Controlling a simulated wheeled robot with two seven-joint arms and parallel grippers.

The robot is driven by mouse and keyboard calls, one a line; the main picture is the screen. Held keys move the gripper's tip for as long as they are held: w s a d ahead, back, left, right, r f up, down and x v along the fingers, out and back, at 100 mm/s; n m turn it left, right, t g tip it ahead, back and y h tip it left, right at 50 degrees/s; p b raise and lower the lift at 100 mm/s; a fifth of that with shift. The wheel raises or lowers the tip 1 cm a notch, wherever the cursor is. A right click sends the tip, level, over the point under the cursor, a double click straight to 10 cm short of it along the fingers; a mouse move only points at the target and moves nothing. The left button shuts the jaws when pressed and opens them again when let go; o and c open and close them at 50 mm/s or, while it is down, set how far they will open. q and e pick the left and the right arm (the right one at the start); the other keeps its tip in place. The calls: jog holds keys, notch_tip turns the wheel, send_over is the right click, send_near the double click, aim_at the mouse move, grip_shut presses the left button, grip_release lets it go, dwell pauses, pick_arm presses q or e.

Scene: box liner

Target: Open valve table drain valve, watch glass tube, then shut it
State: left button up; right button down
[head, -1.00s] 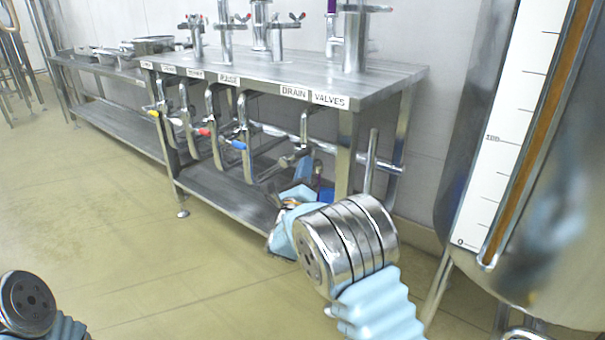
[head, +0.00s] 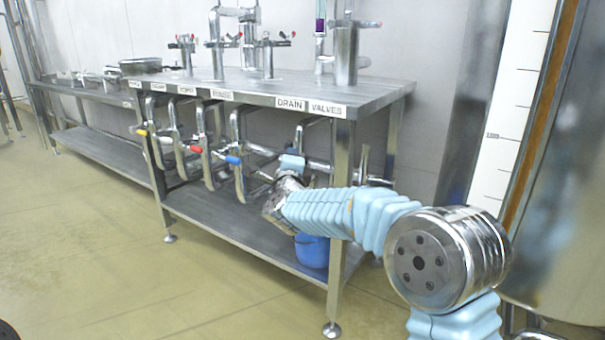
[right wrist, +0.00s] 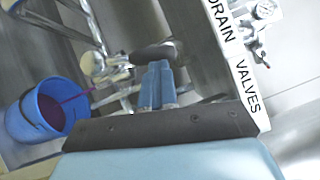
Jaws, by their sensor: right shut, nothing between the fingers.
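My right gripper (head: 292,163) is shut and empty, under the table edge by the DRAIN VALVES label (head: 310,106). In the right wrist view its blue fingertips (right wrist: 157,68) are together, close to a dark valve handle (right wrist: 153,53) on the drain pipework; I cannot tell whether they touch it. A thin purple stream (right wrist: 76,97) falls into a blue bucket (right wrist: 40,112) there. The bucket (head: 312,252) also shows under the table, partly behind my arm. A glass tube with purple liquid (head: 320,27) stands above the table, its top cut off. My left gripper is out of view.
The steel table (head: 375,98) has several valves with yellow, red and blue handles along its front. Metal fittings stand on top. A large steel tank (head: 560,240) with a white scale (head: 497,155) is at the right. The floor at the left is clear.

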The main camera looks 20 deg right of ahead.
jog(key=shift+w+a+r+n+g+p, duration=0.3)
jog(key=shift+w+r+p, duration=0.2)
jog(key=shift+w, duration=0.05)
dwell(0.4)
